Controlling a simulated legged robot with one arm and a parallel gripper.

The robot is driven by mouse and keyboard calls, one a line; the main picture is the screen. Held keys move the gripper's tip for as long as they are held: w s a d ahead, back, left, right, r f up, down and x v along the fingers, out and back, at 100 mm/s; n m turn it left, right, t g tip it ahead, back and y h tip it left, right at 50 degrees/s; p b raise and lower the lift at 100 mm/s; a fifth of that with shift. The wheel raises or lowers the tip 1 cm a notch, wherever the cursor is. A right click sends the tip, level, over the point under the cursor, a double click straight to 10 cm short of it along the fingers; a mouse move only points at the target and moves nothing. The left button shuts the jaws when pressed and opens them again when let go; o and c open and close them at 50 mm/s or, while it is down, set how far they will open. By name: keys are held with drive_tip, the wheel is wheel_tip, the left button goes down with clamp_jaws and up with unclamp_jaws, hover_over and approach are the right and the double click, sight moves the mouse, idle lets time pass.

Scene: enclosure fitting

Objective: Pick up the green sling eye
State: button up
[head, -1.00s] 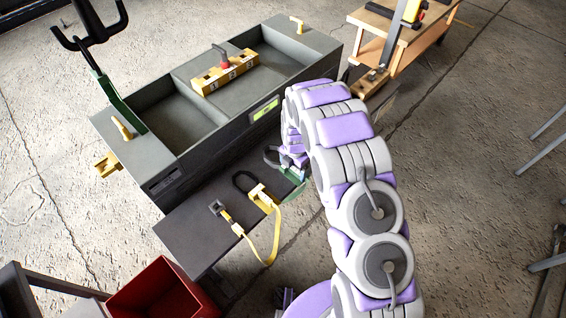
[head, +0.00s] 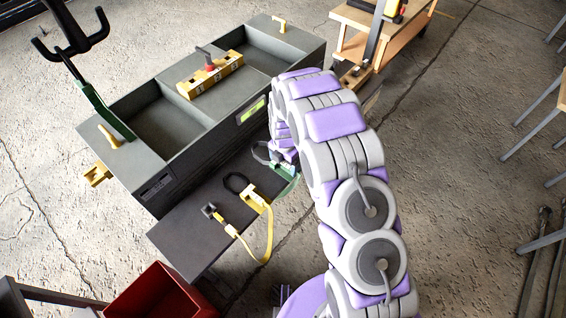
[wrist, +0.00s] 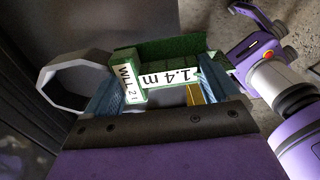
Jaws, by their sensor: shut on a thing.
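The green sling eye (wrist: 160,56) has white labels reading "1.4 m" and "WLL 2 t" in the wrist view. My gripper (wrist: 158,92) is shut on it, with a blue finger on each side. A pale ring (wrist: 72,88) shows beside it on the left. In the head view the green sling eye (head: 287,184) hangs below my gripper (head: 284,158) at the right end of the dark shelf, with a dark ring (head: 262,152) beside it. My wrist hides part of it, and I cannot tell whether it still touches the shelf.
A yellow sling (head: 254,199) with a dark ring lies on the shelf (head: 190,240). The grey enclosure (head: 165,170) stands behind, holding a yellow block (head: 212,76). A green strap (head: 98,102) with a dark hook rises at left. A red bin (head: 158,292) stands at lower left.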

drive_tip(key=s+d+r+p, duration=0.1)
drive_tip(key=s+d, duration=0.3)
drive_tip(key=s, duration=1)
drive_tip(key=shift+s+r+p, duration=0.2)
drive_tip(key=shift+s+p, duration=0.1)
drive_tip(key=shift+p, duration=0.45)
drive_tip(key=shift+w+d, duration=0.1)
